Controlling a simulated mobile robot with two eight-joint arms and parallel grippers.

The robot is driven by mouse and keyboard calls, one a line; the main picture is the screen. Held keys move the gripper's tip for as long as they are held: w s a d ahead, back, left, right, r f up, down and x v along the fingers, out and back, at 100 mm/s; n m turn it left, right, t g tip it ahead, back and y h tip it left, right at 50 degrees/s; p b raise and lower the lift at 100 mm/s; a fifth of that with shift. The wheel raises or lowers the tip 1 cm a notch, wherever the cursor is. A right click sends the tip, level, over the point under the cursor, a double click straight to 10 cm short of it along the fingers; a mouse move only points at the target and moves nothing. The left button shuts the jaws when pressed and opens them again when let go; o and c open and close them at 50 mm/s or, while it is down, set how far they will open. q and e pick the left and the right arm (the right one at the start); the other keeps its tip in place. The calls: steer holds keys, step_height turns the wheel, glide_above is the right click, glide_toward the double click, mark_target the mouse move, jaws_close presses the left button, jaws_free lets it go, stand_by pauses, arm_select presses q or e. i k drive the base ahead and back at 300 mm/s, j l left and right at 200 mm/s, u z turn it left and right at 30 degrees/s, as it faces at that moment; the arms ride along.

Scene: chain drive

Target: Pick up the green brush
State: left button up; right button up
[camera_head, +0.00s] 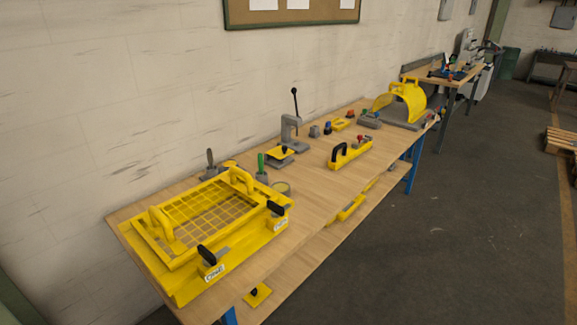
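A green-handled tool (261,163), which looks like the green brush, stands upright on the workbench behind the right rear part of the yellow frame. Its lower end is in or on a small grey holder (262,178); I cannot tell which, and any bristles are hidden. A dark-handled tool (210,158) stands upright to its left. Neither of my grippers is in view.
A yellow grid frame (140,240) with handles fills the near end of the wooden bench (320,205). A grey press (291,130) with a black lever stands behind and right of the green tool.

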mark_target(261, 159)
steer(key=i+l+z, duration=0.35)
steer(key=i+z, duration=0.35)
steer(key=i+l+z, duration=0.1)
steer(key=i+z, duration=0.2)
steer(key=i, duration=0.15)
steer(key=i+u, duration=0.3)
steer(key=u, duration=0.15)
steer(key=i+l+u, duration=0.1)
steer(key=i+u, duration=0.3)
steer(key=i+l+u, duration=0.15)
steer(key=u, duration=0.3)
steer(key=i+u, duration=0.1)
steer(key=u, duration=0.3)
steer(key=i+u, duration=0.15)
steer(key=u, duration=0.3)
steer(key=l+u, duration=0.1)
steer(key=u, duration=0.3)
steer(key=i+l+u, duration=0.15)
steer(key=u, duration=0.3)
steer(key=i+u, duration=0.2)
steer(key=u, duration=0.15)
steer(key=i+l+u, duration=0.1)
steer(key=i+u, duration=0.25)
steer(key=k, duration=0.1)
